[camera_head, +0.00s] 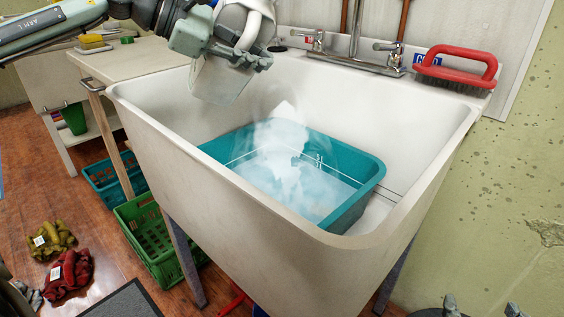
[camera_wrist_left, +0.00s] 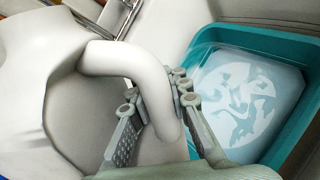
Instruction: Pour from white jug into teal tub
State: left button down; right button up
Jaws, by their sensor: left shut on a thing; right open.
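The white jug (camera_head: 251,27) is at the top of the head view, above the sink's back left part and partly cut off. My left gripper (camera_head: 238,58) is shut on its handle; the wrist view shows the fingers around the handle (camera_wrist_left: 125,62) beside the jug's wide body. A pale piece hangs below the gripper; I cannot tell what it is. The teal tub (camera_head: 353,210) sits in the sink, right of and below the jug. It holds pale, steaming liquid (camera_head: 300,190). No clear stream shows. My right gripper (camera_head: 482,307) is open and empty at the bottom right edge.
The deep white sink (camera_head: 180,120) has high walls around the tub. A faucet (camera_head: 355,60) and a red brush (camera_head: 455,68) are at its back. A table (camera_head: 135,60) stands left. Green (camera_head: 150,240) and teal baskets (camera_head: 112,180) and cloths (camera_head: 68,272) lie on the floor.

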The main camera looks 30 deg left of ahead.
aim_at(240, 90)
pick_arm(q)
jog(key=shift+w+a+f+m+y+b, duration=0.1)
jog(key=shift+a+f+m+y+b, duration=0.4)
jog(key=shift+a+f+y+b, duration=0.35)
jog(key=shift+a+f, duration=0.15)
jog(key=shift+a+f+m+y+b, duration=0.3)
jog(key=shift+a+f+y, duration=0.05)
jog(key=shift+f+y, duration=0.1)
jog(key=shift+a+f+m+y+b, duration=0.25)
jog(key=shift+a+f+y+b, duration=0.2)
jog(key=shift+f+b, duration=0.2)
jog(key=shift+a+f+m+y+b, duration=0.25)
jog(key=shift+a+f+y+b, duration=0.2)
jog(key=shift+f+b, duration=0.2)
jog(key=shift+f, duration=0.1)
jog(key=shift+w+a+f+y+b, duration=0.1)
jog(key=shift+a+f+y+b, duration=0.3)
jog(key=shift+f+b, duration=0.25)
jog(key=shift+m, duration=0.3)
jog(key=shift+a+f+y+b, duration=0.2)
jog(key=shift+f+y+b, duration=0.35)
jog(key=shift+b, duration=0.35)
jog(key=shift+f, duration=0.1)
